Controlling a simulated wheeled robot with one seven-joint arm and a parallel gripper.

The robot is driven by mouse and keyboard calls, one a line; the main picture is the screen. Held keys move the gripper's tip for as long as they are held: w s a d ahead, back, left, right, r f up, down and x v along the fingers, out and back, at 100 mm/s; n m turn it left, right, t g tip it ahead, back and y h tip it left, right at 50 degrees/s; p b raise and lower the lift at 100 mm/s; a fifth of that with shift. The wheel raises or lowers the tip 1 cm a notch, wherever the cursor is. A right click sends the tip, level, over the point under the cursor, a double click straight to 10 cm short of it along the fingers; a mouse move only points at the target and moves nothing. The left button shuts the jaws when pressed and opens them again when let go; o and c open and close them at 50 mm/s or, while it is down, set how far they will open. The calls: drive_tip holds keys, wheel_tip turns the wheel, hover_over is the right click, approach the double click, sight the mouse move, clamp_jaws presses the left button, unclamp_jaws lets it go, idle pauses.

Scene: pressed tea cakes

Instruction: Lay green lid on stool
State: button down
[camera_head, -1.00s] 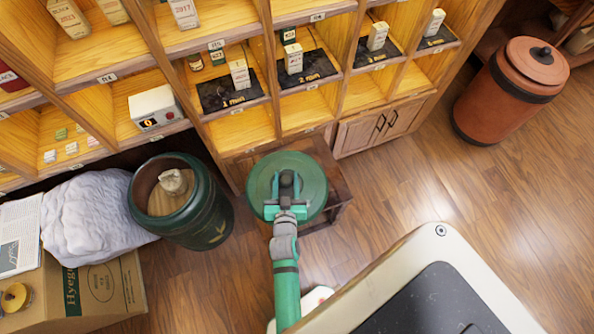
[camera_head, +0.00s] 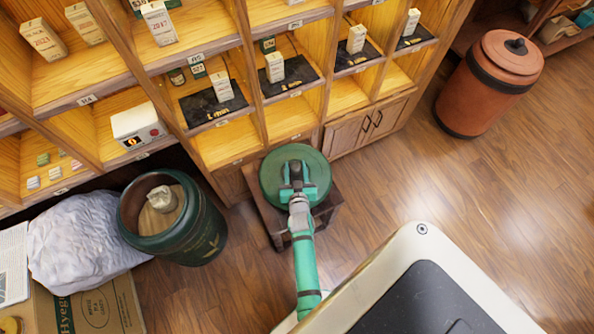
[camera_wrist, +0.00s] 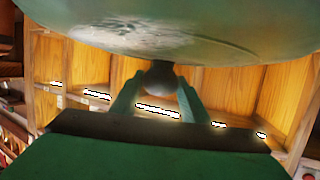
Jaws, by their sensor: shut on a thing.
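The green lid (camera_head: 290,156) is round and shows over the dark wooden stool (camera_head: 334,210) in the head view. My gripper (camera_head: 293,180) is shut on the lid's knob. In the wrist view the lid (camera_wrist: 230,40) fills the top, and my gripper's fingers (camera_wrist: 158,95) close around its dark round knob (camera_wrist: 158,78). The lid covers most of the stool top. I cannot tell whether it touches the stool or hangs above it. The open green jar (camera_head: 200,235) stands to the left with a wrapped piece inside.
A wooden shelf unit (camera_head: 222,148) with boxes and dark trays stands just behind the stool. A lidded reddish-brown jar (camera_head: 490,85) is at the upper right. A white sack (camera_head: 80,240) and a cardboard box (camera_head: 105,305) are at the left. The floor (camera_head: 420,190) to the right is clear.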

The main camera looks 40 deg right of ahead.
sight(298, 177)
drive_tip(key=shift+w+d+f, duration=0.3)
drive_tip(key=shift+d+f, duration=0.35)
drive_tip(key=shift+f, duration=1.5)
drive_tip(key=c, duration=1)
unclamp_jaws()
drive_tip(key=shift+f, duration=0.2)
drive_tip(key=shift+s, duration=0.2)
drive_tip(key=shift+s+a, duration=0.1)
